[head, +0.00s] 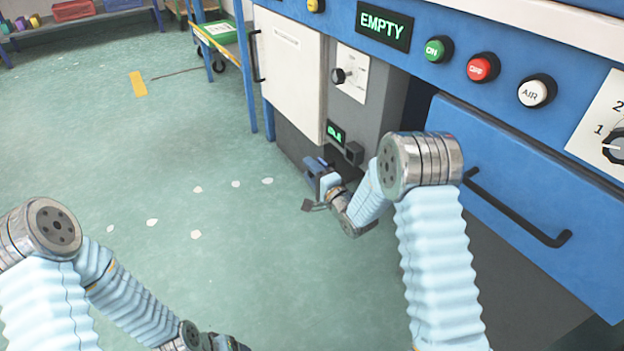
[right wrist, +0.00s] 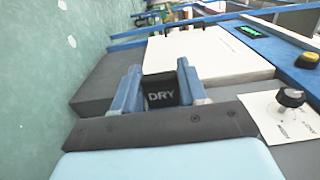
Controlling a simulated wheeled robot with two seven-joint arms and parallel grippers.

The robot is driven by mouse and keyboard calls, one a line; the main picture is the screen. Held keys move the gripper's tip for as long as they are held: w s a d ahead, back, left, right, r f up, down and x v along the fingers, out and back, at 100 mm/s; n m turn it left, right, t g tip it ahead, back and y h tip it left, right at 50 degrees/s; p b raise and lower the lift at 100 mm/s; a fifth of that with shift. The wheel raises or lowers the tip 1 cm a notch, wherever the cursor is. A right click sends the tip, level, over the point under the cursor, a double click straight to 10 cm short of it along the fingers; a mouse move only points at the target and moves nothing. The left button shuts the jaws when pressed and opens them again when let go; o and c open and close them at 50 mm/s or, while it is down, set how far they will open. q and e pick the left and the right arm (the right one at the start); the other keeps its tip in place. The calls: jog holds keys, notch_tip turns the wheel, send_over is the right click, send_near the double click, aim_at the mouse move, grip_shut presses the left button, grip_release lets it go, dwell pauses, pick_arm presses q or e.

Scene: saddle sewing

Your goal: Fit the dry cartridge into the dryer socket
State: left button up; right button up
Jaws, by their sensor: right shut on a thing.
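The black dry cartridge (right wrist: 161,95), lettered DRY in white, sits between the blue fingers of my right gripper (right wrist: 160,82) in the right wrist view. The fingers are shut on its sides. In the head view my right gripper (head: 318,172) is low in front of the grey machine panel, left of a small dark block. That block (head: 354,153), below a small green display (head: 335,133), may be the dryer socket; its opening cannot be made out. My left gripper (head: 228,343) is partly cut off at the bottom edge, and its fingers do not show clearly.
The blue machine front has an EMPTY display (head: 384,26), a green button (head: 438,48), a red button (head: 483,67) and a drawer handle (head: 515,208). A white cabinet door (head: 288,65) is left of the grey panel. Green floor (head: 190,130) is open to the left.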

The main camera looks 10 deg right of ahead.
aim_at(327, 165)
jog(key=shift+b, duration=0.35)
jog(key=shift+w+d+b, duration=0.2)
jog(key=shift+d, duration=0.5)
jog(key=shift+w+d+b, duration=0.2)
jog(key=shift+d, duration=0.45)
jog(key=shift+w+d+r, duration=0.1)
jog(key=shift+w+d, duration=0.1)
jog(key=shift+d, duration=0.3)
jog(key=shift+w+d, duration=0.15)
jog(key=shift+d, duration=0.3)
jog(key=shift+w+d, duration=0.25)
jog(key=shift+d, duration=0.4)
jog(key=shift+w+d, duration=0.2)
jog(key=shift+d, duration=0.5)
jog(key=shift+w+d, duration=0.25)
jog(key=shift+d, duration=0.4)
jog(key=o, duration=1.2)
jog(key=shift+o, duration=0.2)
